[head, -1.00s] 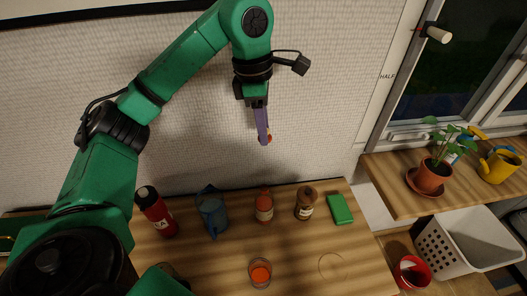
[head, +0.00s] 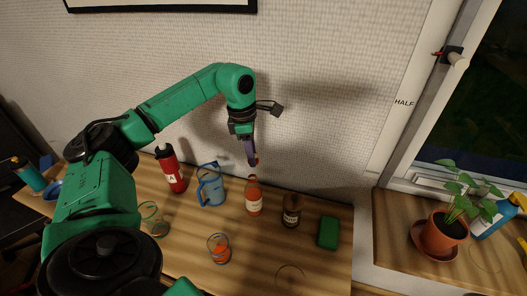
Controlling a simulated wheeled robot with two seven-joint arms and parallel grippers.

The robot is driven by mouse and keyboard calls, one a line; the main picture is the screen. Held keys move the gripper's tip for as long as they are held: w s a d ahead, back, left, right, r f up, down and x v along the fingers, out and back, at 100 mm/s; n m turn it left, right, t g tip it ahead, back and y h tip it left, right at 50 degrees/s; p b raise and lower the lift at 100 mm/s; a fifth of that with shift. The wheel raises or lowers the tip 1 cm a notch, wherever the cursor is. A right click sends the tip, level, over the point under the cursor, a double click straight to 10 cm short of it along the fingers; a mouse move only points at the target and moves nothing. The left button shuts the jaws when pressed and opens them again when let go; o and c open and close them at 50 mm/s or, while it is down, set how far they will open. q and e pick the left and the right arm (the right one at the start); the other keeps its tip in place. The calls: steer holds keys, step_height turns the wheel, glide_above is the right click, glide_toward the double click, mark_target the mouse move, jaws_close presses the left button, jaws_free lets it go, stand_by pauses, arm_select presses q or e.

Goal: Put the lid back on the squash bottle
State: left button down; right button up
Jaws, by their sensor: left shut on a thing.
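The squash bottle (head: 254,198), orange with a pale label, stands upright on the wooden table near the wall. Its top looks narrow; I cannot make out its mouth clearly. My left gripper (head: 253,160) hangs fingers down just above the bottle, shut on a small orange lid (head: 257,161), mostly hidden by the purple fingers. A small gap shows between the lid and the bottle top. My right gripper is not in view.
A red bottle (head: 171,170) and a blue jug (head: 210,188) stand left of the squash bottle. A brown jar (head: 291,211) and a green block (head: 328,232) are to its right. A glass of orange drink (head: 219,249) and an empty glass (head: 153,219) stand nearer.

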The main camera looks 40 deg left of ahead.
mark_target(253, 177)
arm_select(q)
steer(key=shift+a+f+b, duration=0.35)
steer(key=shift+f+b, duration=0.05)
steer(key=shift+f, duration=0.2)
steer(key=shift+a+f+b, duration=0.35)
steer(key=shift+f, duration=0.25)
steer(key=f+b, duration=0.2)
steer(key=shift+d+f+b, duration=0.3)
steer(key=shift+d+f, duration=0.15)
steer(key=shift+f, duration=0.3)
steer(key=shift+f+b, duration=0.3)
steer(key=shift+b, duration=0.05)
steer(key=shift+a, duration=0.2)
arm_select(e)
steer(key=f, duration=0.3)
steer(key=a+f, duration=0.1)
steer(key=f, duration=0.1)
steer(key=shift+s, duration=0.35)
arm_select(q)
steer(key=shift+d+r, duration=0.1)
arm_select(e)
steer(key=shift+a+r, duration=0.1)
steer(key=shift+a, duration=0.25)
